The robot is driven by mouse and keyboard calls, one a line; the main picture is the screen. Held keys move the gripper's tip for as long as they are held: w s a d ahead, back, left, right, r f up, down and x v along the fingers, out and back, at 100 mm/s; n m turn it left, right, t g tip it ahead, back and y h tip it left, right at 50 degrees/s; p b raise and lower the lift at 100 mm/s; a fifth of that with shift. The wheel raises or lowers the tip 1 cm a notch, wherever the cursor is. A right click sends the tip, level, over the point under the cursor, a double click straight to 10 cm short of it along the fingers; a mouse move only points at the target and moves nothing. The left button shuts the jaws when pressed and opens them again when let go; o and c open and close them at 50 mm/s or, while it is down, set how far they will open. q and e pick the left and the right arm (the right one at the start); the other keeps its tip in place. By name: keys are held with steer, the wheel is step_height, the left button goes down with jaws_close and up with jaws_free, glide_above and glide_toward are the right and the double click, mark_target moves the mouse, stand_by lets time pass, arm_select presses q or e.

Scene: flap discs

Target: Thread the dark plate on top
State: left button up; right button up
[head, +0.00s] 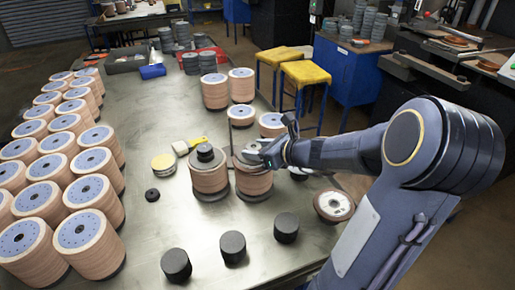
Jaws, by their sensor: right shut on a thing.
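My right gripper (264,153) comes in from the right and is shut on a dark plate (244,158) at the top of a stack of tan flap discs (254,181). Gripper and plate overlap here, so I cannot tell whether the plate is seated or just above the stack. A thin upright rod (231,132) shows at the plate's left edge. Just left, a second flap disc stack (209,181) carries a dark plate with a black knob (205,153) on it. My left gripper is not in view.
Black cylinders (232,247) stand along the table's front. A flap disc (334,205) lies right, near my arm. Many disc stacks (83,236) fill the left side. The table (150,230) is bare between them.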

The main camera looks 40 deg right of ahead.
steer(key=shift+f+b, duration=0.5)
steer(key=shift+f, duration=0.2)
steer(key=o, duration=1.4)
steer(key=shift+c, duration=0.2)
steer(key=v, duration=0.8)
steer(key=shift+p, duration=0.3)
steer(key=shift+w, duration=0.15)
